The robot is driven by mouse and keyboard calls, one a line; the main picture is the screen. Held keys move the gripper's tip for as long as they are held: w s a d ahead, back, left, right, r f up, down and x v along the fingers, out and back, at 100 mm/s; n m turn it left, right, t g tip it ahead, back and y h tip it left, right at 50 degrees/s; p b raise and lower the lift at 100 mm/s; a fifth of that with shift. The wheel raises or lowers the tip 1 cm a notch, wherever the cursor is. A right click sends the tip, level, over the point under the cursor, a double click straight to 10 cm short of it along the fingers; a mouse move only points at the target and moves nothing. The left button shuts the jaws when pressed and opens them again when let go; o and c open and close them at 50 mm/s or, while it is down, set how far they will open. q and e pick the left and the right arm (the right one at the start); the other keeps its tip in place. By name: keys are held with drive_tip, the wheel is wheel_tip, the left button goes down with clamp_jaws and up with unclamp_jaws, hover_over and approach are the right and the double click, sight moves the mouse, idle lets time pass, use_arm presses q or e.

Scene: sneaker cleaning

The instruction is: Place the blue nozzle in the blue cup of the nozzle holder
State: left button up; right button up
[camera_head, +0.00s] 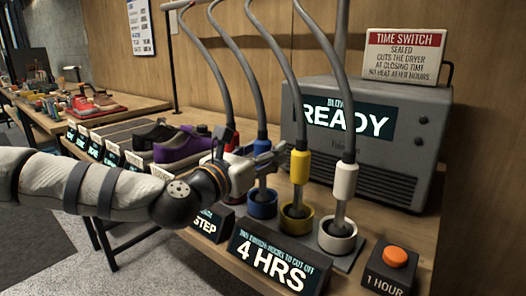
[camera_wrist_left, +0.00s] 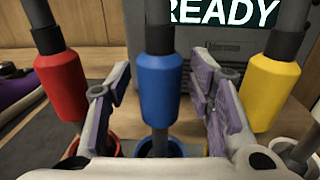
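The blue nozzle (camera_head: 262,147) hangs upright on its grey hose, partly hidden by my left gripper in the head view. Its dark lower tip reaches down into the blue cup (camera_head: 262,209) of the nozzle holder. In the left wrist view the blue nozzle (camera_wrist_left: 159,90) stands between the two fingers of my left gripper (camera_wrist_left: 160,105), with a gap on both sides. The gripper is open around it. The blue cup's rim shows below, partly hidden by the gripper. My right gripper is in neither view.
Yellow (camera_head: 299,166) and white (camera_head: 345,181) nozzles stand in their cups to the right; the red nozzle (camera_wrist_left: 62,85) is on the left. A grey blower (camera_head: 390,140), a 4 HRS sign (camera_head: 270,262), an orange button (camera_head: 395,257) and a purple sneaker (camera_head: 180,148) are around.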

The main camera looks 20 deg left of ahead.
use_arm(q)
drive_tip(key=shift+r, duration=0.4)
drive_tip(key=v, duration=1.2)
drive_tip(key=shift+f+p, duration=0.2)
drive_tip(key=shift+p, duration=0.2)
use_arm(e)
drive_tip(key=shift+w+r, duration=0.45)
